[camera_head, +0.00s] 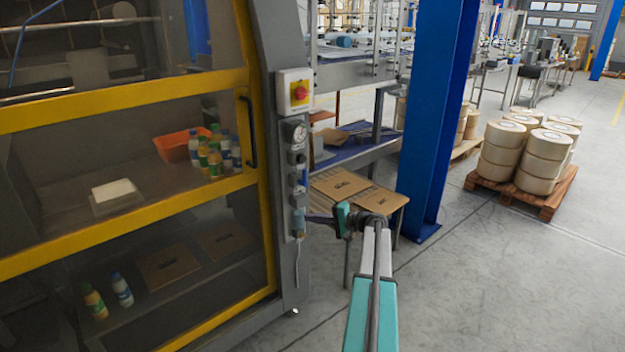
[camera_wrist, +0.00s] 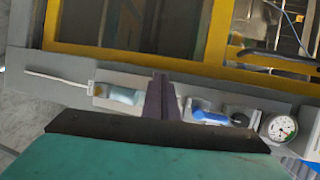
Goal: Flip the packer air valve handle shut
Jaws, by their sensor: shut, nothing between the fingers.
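The packer's grey side post carries a vertical row of air fittings. A blue elongated part (camera_head: 302,180), which looks like the valve handle, sits below a black knob; in the wrist view the blue part (camera_wrist: 210,117) lies just right of my fingers. My gripper (camera_head: 309,218) is shut and empty, its dark fingers pointing left at the post, lower than the blue part. In the wrist view my gripper (camera_wrist: 161,80) lies between the blue part and a pale blue bowl (camera_wrist: 122,95). I cannot tell whether the fingers touch anything. The gripper covers part of the panel.
A pressure gauge (camera_head: 296,132) and a red-yellow switch box (camera_head: 295,91) are higher on the post. A yellow-framed guard door (camera_head: 262,215) is to the left. Flat cartons (camera_head: 343,184) and a blue column (camera_head: 434,120) stand to the right.

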